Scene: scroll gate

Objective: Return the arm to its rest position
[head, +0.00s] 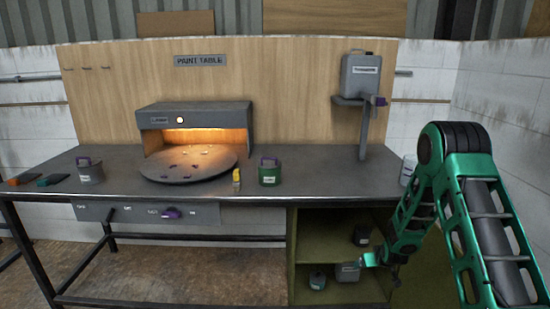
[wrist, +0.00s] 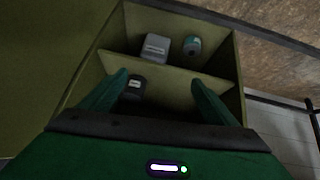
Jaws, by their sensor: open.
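My green arm comes down on the right of the head view. My gripper (head: 372,259) is low in front of the open cabinet (head: 292,250) under the table. In the wrist view my gripper (wrist: 158,82) has its two fingers wide apart, pointing at the cabinet shelves. Nothing is seen clasped between them. A dark can (wrist: 134,87) shows near the left finger, further off on a shelf; the distance is hard to tell. A grey container (wrist: 156,47) and a teal-and-grey bottle (wrist: 193,46) stand in the other compartment.
The paint table (head: 330,183) runs above the cabinet. On it are a green can (head: 269,173), a yellow bottle (head: 236,178), a round turntable (head: 190,176) under a lit hood and a grey can (head: 90,171). A white can (head: 407,171) stands close to my arm.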

